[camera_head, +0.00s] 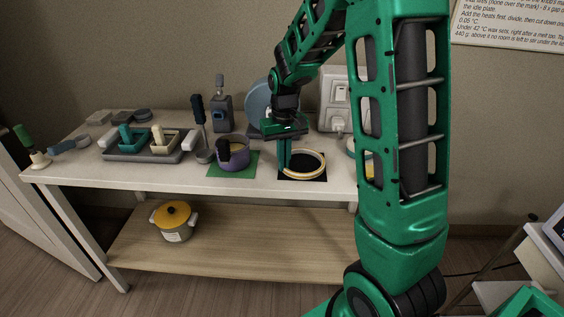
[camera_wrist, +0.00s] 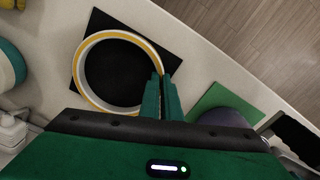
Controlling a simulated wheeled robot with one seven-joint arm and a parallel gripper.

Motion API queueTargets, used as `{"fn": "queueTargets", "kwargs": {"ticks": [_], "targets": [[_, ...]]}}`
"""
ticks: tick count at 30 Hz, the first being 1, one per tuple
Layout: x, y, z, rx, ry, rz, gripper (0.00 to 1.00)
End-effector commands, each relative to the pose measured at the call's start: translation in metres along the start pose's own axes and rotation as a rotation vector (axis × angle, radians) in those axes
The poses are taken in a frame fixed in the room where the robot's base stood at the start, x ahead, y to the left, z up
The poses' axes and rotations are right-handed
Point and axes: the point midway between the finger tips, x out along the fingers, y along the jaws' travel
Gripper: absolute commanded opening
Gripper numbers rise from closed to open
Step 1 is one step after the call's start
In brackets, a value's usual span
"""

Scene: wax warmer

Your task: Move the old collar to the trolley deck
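A pale ring-shaped collar with a yellow-orange band (camera_head: 308,173) lies flat on a black square mat on the table. It also shows in the wrist view (camera_wrist: 78,73). I take this ring to be the old collar. My gripper (camera_head: 284,166) points down at the collar's left edge in the head view. In the wrist view my gripper's fingers (camera_wrist: 162,80) are close together at the collar's wall, one towards its inside and one outside. Whether they press on the wall is not clear. A pale surface at the right edge (camera_head: 549,250) may be the trolley; its deck is not clearly visible.
A purple pot (camera_head: 233,153) stands on a green mat (camera_head: 244,169) left of the collar. A tray with tools (camera_head: 150,155) is further left. A rounded container (camera_head: 352,150) is partly hidden by my arm. A yellow-lidded pot (camera_head: 173,222) sits on the lower shelf.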

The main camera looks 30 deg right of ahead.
Motion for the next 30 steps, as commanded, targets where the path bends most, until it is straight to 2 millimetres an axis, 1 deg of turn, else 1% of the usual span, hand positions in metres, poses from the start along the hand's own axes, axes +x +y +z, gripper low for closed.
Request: {"fn": "queueTargets", "kwargs": {"ticks": [8, 9, 10, 11, 20, 23, 26, 30], "targets": [[0.002, 0.000, 0.000, 0.001, -0.001, 0.000, 0.00], [0.002, 0.000, 0.000, 0.001, 0.000, 0.000, 0.10], [0.002, 0.000, 0.000, 0.001, 0.000, 0.000, 0.18], [0.002, 0.000, 0.000, 0.001, 0.000, 0.000, 0.22], [0.001, 0.001, 0.000, 0.002, 0.000, 0.000, 0.22], [-0.005, 0.001, 0.000, 0.002, 0.001, 0.000, 0.22], [-0.018, 0.001, -0.001, 0.002, 0.003, 0.000, 0.22], [-0.045, 0.001, -0.001, 0.002, 0.005, 0.000, 0.22]]}}
